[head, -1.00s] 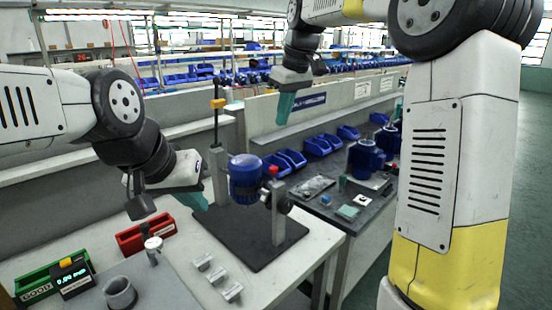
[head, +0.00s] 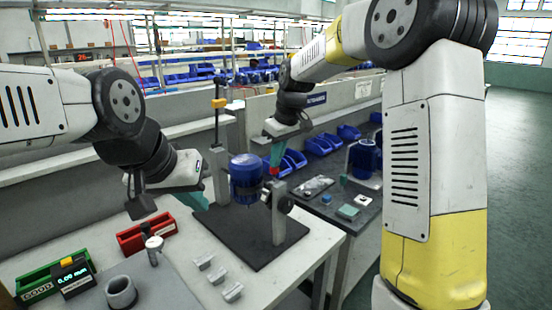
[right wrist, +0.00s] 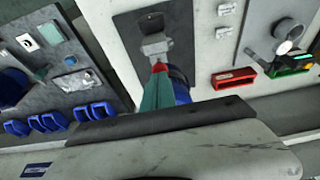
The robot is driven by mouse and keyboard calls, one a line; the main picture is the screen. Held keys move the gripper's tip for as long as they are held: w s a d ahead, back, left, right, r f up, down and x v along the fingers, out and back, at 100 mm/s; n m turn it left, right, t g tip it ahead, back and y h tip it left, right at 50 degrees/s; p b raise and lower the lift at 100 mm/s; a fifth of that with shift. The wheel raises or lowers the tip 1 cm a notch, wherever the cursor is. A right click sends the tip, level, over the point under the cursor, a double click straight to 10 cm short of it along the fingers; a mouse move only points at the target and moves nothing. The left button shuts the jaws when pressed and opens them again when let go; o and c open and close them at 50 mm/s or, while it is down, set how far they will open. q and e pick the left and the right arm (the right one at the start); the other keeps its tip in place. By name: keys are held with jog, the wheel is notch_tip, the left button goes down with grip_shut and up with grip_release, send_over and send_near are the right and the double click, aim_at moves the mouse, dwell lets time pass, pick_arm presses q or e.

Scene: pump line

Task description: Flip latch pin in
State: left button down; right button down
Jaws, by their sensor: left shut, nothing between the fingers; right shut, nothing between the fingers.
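A fixture holds a blue motor (head: 245,178) between two grey posts on a dark base plate (head: 246,238). A red knob (head: 273,171), apparently the latch pin's, sits at the top of the right post. It also shows in the right wrist view (right wrist: 159,67). My right gripper (head: 275,157) is shut and empty, its teal fingers pointing down just above the knob. In the right wrist view its fingertips (right wrist: 158,76) overlap the knob; I cannot tell if they touch. My left gripper (head: 197,201) is shut and empty beside the left post.
A rod with a yellow handle (head: 219,103) rises at the left post. Small grey blocks (head: 219,275) lie in front of the plate. A red bin (head: 146,236) and green bin (head: 52,280) stand at left. Blue bins (head: 318,145) line the bench behind.

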jog(key=shift+s+f, duration=0.1)
jog(key=shift+f, duration=1.05)
notch_tip(320, 180, up, 5)
jog(key=v, duration=0.9)
jog(key=shift+r, duration=0.25)
jog(key=shift+s+d, duration=0.15)
